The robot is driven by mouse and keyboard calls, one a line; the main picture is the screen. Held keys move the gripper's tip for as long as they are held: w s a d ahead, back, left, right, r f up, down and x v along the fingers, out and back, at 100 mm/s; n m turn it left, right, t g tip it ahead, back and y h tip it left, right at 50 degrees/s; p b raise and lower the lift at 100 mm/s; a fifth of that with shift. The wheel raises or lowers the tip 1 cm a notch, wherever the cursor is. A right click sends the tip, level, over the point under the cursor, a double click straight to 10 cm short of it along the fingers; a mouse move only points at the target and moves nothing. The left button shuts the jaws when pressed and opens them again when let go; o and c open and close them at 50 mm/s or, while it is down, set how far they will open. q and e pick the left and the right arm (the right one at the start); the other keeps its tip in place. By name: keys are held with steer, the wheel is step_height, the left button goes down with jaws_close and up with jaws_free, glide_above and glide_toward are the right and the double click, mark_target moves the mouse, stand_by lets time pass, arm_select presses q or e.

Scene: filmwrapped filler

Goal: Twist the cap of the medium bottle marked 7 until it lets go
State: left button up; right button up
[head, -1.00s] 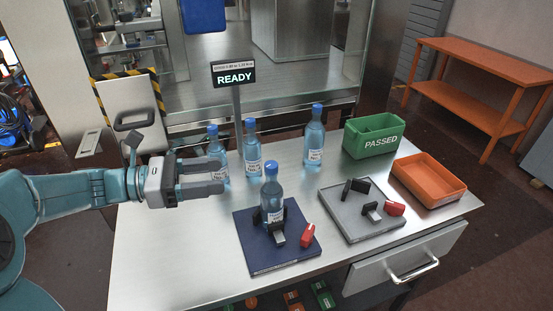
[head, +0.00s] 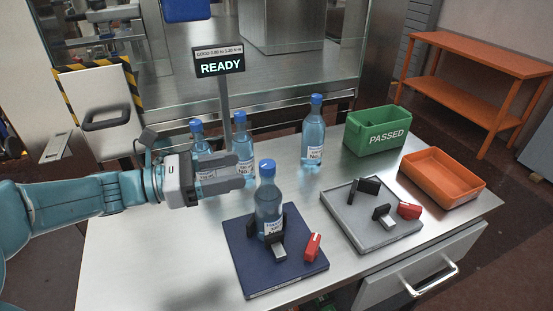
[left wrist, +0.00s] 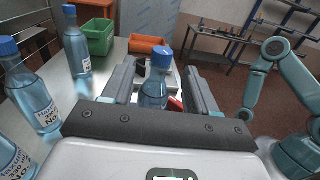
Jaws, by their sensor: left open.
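A blue bottle with a blue cap (head: 267,198) stands upright in black clamp jaws on the dark blue plate (head: 250,278). Its label number is too small to read, so I cannot confirm the 7. My left gripper (head: 240,174) is open, level, just left of this bottle near its upper part. In the left wrist view the bottle (left wrist: 154,90) shows between the two spread fingers (left wrist: 157,85), with its cap above them; I see no contact. Three similar bottles stand behind: one at the back (head: 313,140) and two (head: 243,143) (head: 200,150) beside the gripper, partly hidden. My right gripper is out of view.
A grey plate (head: 348,222) with empty black clamp jaws and a red lever lies to the right. Behind it are a green PASSED bin (head: 377,131) and an orange tray (head: 470,188). A sign on a post (head: 220,62) reads READY. The front left table is clear.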

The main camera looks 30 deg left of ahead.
mark_target(272, 162)
arm_select(q)
steer(key=x, duration=0.8)
steer(key=shift+w+d, duration=0.15)
steer(key=shift+d, duration=0.2)
steer(key=shift+w+d+r, duration=0.15)
steer(key=shift+w+d, duration=0.1)
steer(key=shift+d, duration=0.2)
steer(key=shift+w, duration=0.1)
steer(key=c, duration=1)
